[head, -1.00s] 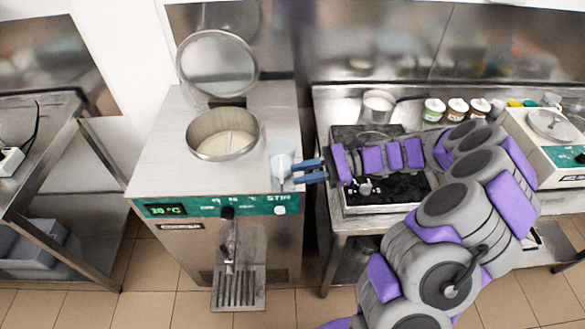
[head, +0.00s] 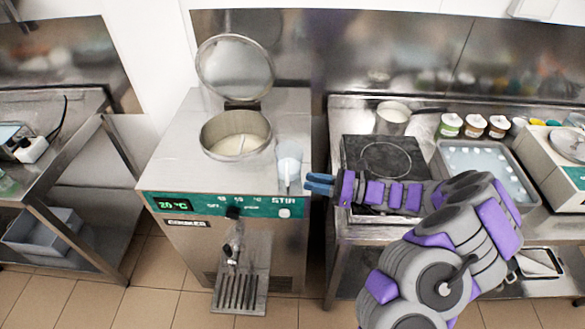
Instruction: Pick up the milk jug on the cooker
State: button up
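The milk jug (head: 289,160), pale and translucent, stands on the right front of the steel cooker's top, beside its round pot. Its narrow handle points toward the front edge. My gripper (head: 307,184) reaches in from the right with two blue fingers and is just right of the jug, with a small gap to it. The fingers lie close together; how far they are apart is hard to see. Nothing shows between them. The cooker (head: 168,165) has a green front panel reading 20 °C.
The cooker's pot (head: 207,152) holds pale liquid under a raised lid (head: 235,68). Right of it, a counter holds a black hob (head: 385,158), a steel pot (head: 392,119), small tubs (head: 474,126) and a tray (head: 440,150). A spout and drip tray (head: 240,292) stick out in front.

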aim_at(288, 167)
jog(key=x, duration=0.5)
jog(key=shift+s+a+b, duration=0.15)
jog(key=shift+a+b, duration=0.15)
jog(key=shift+a+f+b, duration=0.2)
jog(key=shift+a+b, duration=0.15)
jog(key=shift+a, duration=0.1)
jog(key=shift+a+f+b, duration=0.2)
jog(key=shift+a+b, duration=0.15)
jog(key=shift+a, duration=0.1)
jog(key=shift+w+a+r, duration=0.1)
jog(key=shift+w+a, duration=0.3)
jog(key=shift+a, duration=1)
jog(key=shift+c, duration=1.2)
jog(key=shift+d, duration=0.45)
grip_shut()
jog(key=shift+a, duration=0.15)
